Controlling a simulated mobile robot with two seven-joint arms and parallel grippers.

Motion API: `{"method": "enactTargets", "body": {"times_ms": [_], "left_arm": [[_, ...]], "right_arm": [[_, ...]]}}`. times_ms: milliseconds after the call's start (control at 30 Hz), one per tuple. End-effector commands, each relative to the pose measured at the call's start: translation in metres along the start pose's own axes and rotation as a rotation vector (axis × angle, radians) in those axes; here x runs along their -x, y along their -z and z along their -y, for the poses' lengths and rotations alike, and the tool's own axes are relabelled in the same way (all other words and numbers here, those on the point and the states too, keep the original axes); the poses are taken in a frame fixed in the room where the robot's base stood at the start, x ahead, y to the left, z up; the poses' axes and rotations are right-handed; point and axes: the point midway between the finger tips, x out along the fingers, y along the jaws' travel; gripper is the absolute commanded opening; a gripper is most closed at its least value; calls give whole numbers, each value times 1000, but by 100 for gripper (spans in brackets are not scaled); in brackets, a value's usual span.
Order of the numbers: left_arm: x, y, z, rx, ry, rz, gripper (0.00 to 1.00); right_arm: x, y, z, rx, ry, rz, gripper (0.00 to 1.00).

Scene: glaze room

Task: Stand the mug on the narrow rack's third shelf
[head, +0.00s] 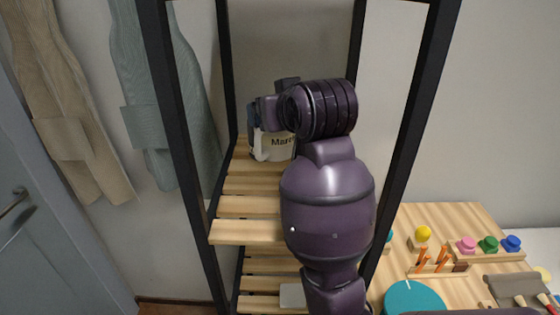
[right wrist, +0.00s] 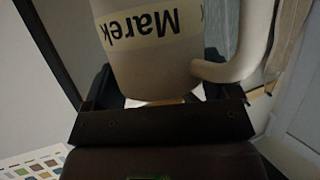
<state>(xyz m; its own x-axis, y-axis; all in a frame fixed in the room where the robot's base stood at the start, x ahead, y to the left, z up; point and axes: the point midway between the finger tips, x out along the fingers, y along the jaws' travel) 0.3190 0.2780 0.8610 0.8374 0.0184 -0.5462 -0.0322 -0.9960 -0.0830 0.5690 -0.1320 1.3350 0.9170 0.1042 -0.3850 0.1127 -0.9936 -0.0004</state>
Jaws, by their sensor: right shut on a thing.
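The cream mug (head: 281,153) has a pale label band that reads "Marek" in the right wrist view (right wrist: 152,72), where it appears upside down. My right gripper (head: 257,125) is shut on the mug; its dark fingers are on either side of it in the right wrist view. The mug's handle shows at the right there. The narrow rack (head: 172,120) has a black frame and slatted wood shelves. The mug is over the back of the upper visible shelf (head: 240,231); I cannot tell whether it touches the slats. My arm hides part of that shelf. My left gripper is not in view.
Black rack posts stand on both sides of my arm. A lower slatted shelf (head: 262,284) holds a pale object (head: 292,296). Aprons (head: 150,120) hang at the left near a blue door (head: 40,230). A wooden table (head: 455,216) with coloured pegs and a teal disc (head: 412,298) is at the right.

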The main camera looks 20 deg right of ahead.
Motion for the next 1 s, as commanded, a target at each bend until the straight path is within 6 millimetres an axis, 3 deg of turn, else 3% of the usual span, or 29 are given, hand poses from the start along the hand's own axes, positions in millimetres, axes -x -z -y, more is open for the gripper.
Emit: {"method": "enactTargets", "body": {"times_ms": [400,1000], "left_arm": [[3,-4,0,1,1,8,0],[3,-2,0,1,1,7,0]], "right_arm": [[-18,-45,0,-3,1,2,34],[-38,-91,0,-2,1,-3,34]]}}
